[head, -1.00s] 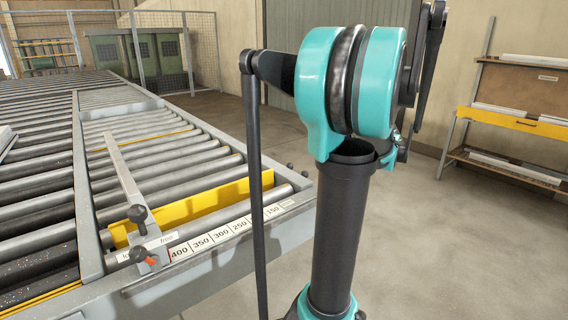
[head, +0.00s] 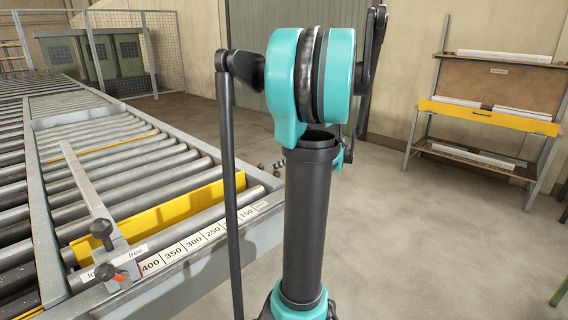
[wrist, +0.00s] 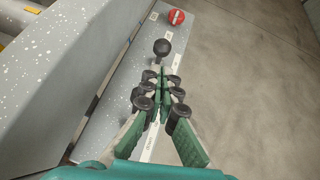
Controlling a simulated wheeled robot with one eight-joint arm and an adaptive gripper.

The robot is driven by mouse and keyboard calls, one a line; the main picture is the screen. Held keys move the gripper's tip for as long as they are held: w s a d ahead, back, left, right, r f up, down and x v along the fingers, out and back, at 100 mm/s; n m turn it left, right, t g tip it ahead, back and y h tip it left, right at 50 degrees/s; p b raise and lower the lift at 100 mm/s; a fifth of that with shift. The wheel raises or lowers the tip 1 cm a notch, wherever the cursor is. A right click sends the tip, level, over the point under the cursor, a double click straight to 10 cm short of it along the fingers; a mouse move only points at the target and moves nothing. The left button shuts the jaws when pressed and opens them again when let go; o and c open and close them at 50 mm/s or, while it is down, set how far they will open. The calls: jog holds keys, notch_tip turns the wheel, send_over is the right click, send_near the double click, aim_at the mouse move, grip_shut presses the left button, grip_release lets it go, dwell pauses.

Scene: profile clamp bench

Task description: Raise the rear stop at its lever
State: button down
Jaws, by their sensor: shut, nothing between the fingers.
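In the wrist view my gripper (wrist: 160,78) is shut and empty, its fingers together. A black ball knob (wrist: 162,46) shows just beyond the fingertips, perhaps the end of a lever. I cannot tell whether they touch. A red round knob (wrist: 176,17) sits farther off on the grey bench edge. In the head view a yellow bar (head: 160,212) stands across the rollers. I cannot tell for sure which part is the rear stop. My gripper is not clearly visible there.
A grey cross arm (head: 85,185) with a black knob (head: 101,230) and an orange-red knob (head: 105,271) sits beside a number scale (head: 195,242) on the roller bench. A shelf rack (head: 490,110) stands at the right wall. The floor (head: 400,230) between is mostly clear.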

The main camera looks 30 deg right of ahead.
jog(key=shift+x, duration=1.9)
jog(key=shift+w+a+r+g, duration=0.1)
jog(key=shift+w+r+g, duration=0.1)
jog(key=shift+g, duration=0.1)
jog(key=shift+w+a+r, duration=0.1)
jog(key=shift+w+r, duration=0.05)
jog(key=shift+w, duration=0.05)
jog(key=w+a+r+g+h, duration=0.2)
jog(key=w+g, duration=0.3)
jog(key=w, duration=0.1)
jog(key=shift+w+m+g, duration=0.15)
jog(key=shift+m+g, duration=0.15)
jog(key=shift+a, duration=0.15)
